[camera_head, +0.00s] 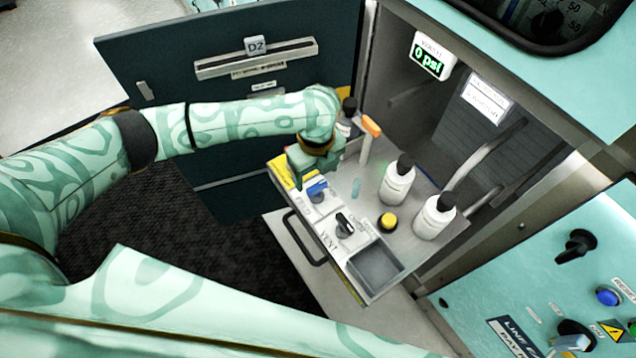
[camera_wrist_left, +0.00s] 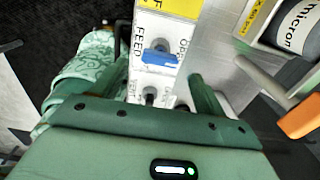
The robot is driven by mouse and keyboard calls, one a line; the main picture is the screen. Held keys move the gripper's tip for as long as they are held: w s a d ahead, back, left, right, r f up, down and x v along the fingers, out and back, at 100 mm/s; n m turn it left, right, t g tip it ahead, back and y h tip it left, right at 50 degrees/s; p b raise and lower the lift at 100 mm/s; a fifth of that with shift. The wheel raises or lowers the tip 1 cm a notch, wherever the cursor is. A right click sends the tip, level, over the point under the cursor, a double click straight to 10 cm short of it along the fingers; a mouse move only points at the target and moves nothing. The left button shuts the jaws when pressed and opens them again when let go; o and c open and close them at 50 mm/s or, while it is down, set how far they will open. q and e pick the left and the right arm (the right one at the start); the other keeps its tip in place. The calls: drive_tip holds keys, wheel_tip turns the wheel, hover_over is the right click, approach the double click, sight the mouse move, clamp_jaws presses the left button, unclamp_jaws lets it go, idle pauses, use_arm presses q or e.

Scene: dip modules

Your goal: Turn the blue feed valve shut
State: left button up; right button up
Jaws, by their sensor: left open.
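The blue feed valve (camera_head: 317,190) has a blue bar handle on a white plate on the pull-out shelf. It also shows in the left wrist view (camera_wrist_left: 160,57), below a yellow label and beside the word FEED. My left gripper (camera_head: 314,170) is above and close to the valve in the head view. In the wrist view its two fingers (camera_wrist_left: 164,80) are apart, with the blue handle between or just beyond them; I cannot tell whether they touch it. Nothing is held. My right gripper is not seen.
A black vent valve (camera_head: 345,224) sits beside the feed valve. White bottles (camera_head: 397,184) (camera_head: 434,217), a yellow button (camera_head: 388,221) and an orange-topped handle (camera_head: 371,127) stand on the shelf. The dark door (camera_head: 150,70) stands open at left.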

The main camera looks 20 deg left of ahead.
sight(316, 185)
use_arm(q)
wheel_tip(316, 185, down, 4)
drive_tip(key=shift+f+b, duration=0.1)
drive_tip(key=shift+b, duration=0.65)
drive_tip(key=c, duration=1)
